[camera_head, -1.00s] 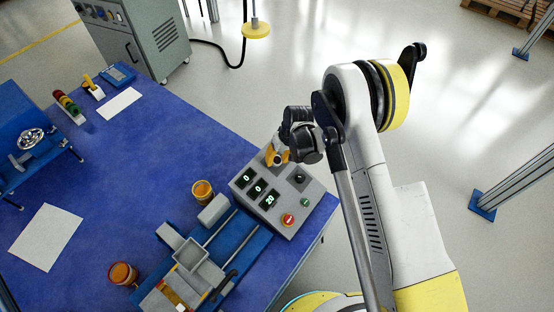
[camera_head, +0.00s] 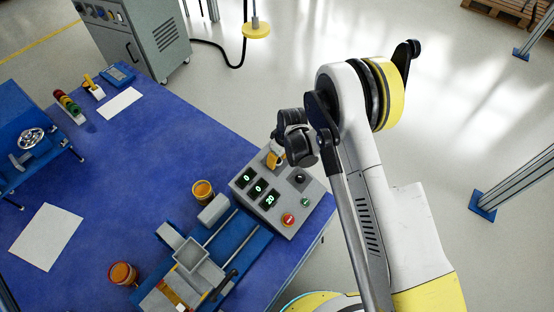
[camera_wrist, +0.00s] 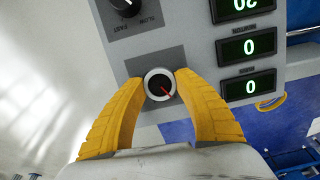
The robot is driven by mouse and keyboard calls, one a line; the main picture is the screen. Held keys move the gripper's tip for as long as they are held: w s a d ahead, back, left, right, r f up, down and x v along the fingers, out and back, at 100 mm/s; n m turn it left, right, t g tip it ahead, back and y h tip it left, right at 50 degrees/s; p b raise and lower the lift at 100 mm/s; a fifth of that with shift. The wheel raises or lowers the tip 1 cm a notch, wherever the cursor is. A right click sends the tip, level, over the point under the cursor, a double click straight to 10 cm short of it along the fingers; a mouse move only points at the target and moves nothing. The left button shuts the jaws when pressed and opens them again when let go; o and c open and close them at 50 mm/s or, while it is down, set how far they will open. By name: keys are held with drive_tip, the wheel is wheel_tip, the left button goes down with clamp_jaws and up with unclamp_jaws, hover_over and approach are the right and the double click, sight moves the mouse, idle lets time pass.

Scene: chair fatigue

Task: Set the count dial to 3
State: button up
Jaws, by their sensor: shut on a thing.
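The grey control box (camera_head: 304,213) stands at the table's right edge. My gripper (camera_head: 274,160) is at its far corner, largely hidden by my wrist in the head view. In the wrist view, the yellow fingers of my gripper (camera_wrist: 160,92) are shut on the sides of a round dial (camera_wrist: 160,85). This dial has a light rim, a dark centre and a red pointer towards the lower right. Its label is hidden or not readable. The displays on the box read 0 (camera_head: 247,181), 0 (camera_head: 258,189) and 20 (camera_head: 268,199).
A second black knob (camera_wrist: 125,5) is beside the gripped dial. A red button (camera_head: 288,219) and a green button (camera_head: 305,202) sit on the box's near side.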

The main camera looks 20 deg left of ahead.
idle(0.3)
drive_tip(key=o, duration=1.2)
drive_tip(key=shift+r, duration=0.1)
drive_tip(key=v, duration=1.1)
drive_tip(key=shift+d+r, duration=0.1)
drive_tip(key=shift+r, duration=0.25)
